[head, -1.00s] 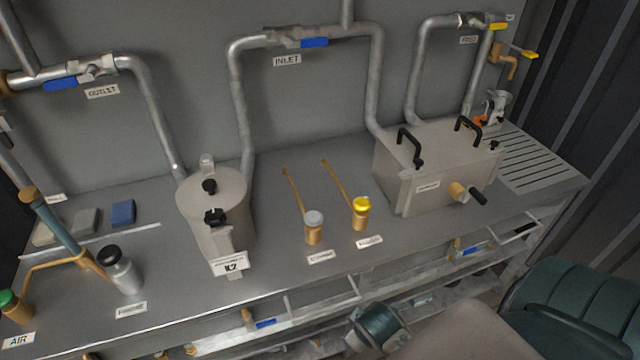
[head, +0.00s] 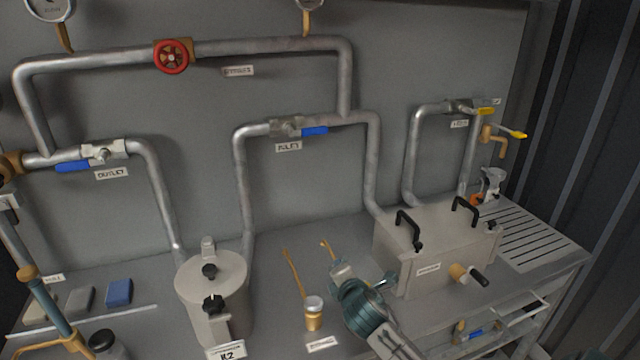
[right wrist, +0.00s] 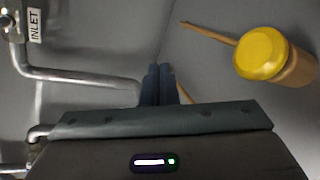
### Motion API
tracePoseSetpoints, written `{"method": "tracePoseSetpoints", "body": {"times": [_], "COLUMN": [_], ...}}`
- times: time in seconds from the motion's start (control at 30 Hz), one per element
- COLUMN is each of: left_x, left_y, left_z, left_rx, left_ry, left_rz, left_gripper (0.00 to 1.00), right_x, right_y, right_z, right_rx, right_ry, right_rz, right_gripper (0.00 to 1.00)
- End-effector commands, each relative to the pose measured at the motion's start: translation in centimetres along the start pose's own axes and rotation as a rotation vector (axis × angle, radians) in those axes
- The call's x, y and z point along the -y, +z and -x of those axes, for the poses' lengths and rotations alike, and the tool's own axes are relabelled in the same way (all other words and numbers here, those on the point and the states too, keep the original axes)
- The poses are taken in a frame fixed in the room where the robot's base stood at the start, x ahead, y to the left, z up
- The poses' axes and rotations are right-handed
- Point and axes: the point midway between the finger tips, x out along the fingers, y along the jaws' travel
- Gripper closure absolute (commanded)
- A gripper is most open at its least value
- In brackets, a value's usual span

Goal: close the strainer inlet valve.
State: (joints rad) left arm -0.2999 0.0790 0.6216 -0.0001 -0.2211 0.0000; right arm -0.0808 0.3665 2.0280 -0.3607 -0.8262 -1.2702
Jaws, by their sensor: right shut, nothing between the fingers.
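The strainer inlet valve (head: 289,128) sits in the horizontal pipe above the INLET label (head: 288,147) in the head view. Its blue lever (head: 314,131) points right, along the pipe. The pipe drops to the round strainer pot (head: 211,290) on the bench. My right gripper (head: 340,268) is over the bench, below and to the right of the valve, and apart from it. In the right wrist view its fingers (right wrist: 160,85) are together and empty. The INLET label (right wrist: 34,25) shows at upper left there. My left gripper is not in view.
The wall before the valve is clear.

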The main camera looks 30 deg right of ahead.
Motion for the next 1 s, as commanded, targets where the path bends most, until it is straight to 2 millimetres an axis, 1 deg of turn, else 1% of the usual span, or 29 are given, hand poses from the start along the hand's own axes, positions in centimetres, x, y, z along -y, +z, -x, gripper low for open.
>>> {"method": "tracePoseSetpoints", "body": {"times": [0.03, 0.07, 0.1, 0.2, 0.3, 0.37, 0.43, 0.5, 0.87, 1.0], "left_x": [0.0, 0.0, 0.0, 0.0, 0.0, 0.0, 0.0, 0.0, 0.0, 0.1], "left_y": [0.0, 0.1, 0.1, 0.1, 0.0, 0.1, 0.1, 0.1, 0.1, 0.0], "left_z": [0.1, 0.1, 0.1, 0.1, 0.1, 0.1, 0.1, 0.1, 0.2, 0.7], "left_rx": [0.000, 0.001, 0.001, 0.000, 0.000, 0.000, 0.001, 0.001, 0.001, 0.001], "left_ry": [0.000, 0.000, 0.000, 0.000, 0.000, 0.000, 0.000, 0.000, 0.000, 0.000], "left_rz": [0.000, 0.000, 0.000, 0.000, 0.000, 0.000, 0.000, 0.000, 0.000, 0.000], "left_gripper": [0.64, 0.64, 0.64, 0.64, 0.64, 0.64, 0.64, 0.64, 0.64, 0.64], "right_x": [-3.1, -4.7, -6.8, -11.3, -14.6, -16.0, -17.0, -17.5, -17.7, -18.4], "right_y": [1.7, 2.5, 3.6, 5.9, 7.6, 8.3, 8.8, 9.1, 9.1, 9.3], "right_z": [-2.0, -2.9, -3.9, -5.8, -6.8, -7.2, -7.5, -7.6, -7.7, -8.5], "right_rx": [0.040, 0.065, 0.101, 0.199, 0.286, 0.327, 0.359, 0.379, 0.385, 0.385], "right_ry": [0.090, 0.137, 0.193, 0.303, 0.373, 0.399, 0.417, 0.426, 0.429, 0.428], "right_rz": [0.164, 0.265, 0.393, 0.678, 0.893, 0.987, 1.059, 1.101, 1.115, 1.113], "right_gripper": [1.00, 1.00, 1.00, 1.00, 1.00, 1.00, 1.00, 1.00, 1.00, 1.00]}}
